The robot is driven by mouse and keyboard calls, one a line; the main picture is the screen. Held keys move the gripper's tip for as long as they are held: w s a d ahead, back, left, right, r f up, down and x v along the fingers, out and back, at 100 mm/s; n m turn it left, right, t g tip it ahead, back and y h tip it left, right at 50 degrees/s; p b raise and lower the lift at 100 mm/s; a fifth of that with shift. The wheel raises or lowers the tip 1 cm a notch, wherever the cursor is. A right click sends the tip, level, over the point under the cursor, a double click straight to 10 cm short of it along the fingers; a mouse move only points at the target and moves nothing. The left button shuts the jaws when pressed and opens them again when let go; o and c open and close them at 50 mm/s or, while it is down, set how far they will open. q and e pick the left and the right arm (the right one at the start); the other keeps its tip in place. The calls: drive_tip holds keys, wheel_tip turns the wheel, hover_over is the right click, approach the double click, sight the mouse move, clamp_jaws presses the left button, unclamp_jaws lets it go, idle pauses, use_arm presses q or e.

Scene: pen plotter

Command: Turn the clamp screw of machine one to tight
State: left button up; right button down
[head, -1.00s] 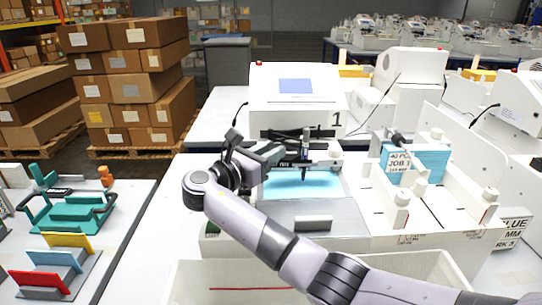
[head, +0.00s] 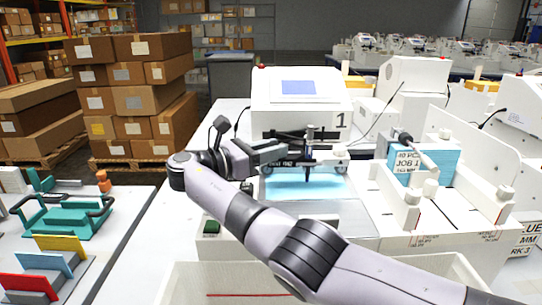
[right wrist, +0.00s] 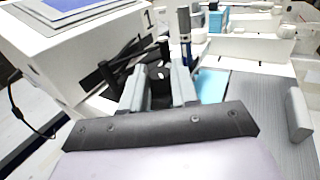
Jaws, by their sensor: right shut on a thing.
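Machine one (head: 297,118) is the white plotter marked "1" in the middle of the head view. Its dark pen carriage (head: 309,140) stands upright over the light-blue sheet (head: 310,186). My right gripper (head: 284,153) reaches in from the left at the carriage, just above the sheet. In the right wrist view its two grey fingers (right wrist: 158,78) are closed around a small part beside the carriage post (right wrist: 185,22). This part appears to be the clamp screw. It is mostly hidden between the fingers, so its turn position cannot be read. My left gripper is out of view.
A white tray (head: 190,280) lies in front, under my right arm. A teal stand (head: 62,218) and coloured cards (head: 45,262) sit on the left table.

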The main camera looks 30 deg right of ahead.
drive_tip(key=shift+f+g+b, duration=0.15)
drive_tip(key=shift+g+b, duration=0.15)
idle(0.5)
drive_tip(key=c, duration=0.9)
unclamp_jaws()
drive_tip(key=shift+o, duration=0.2)
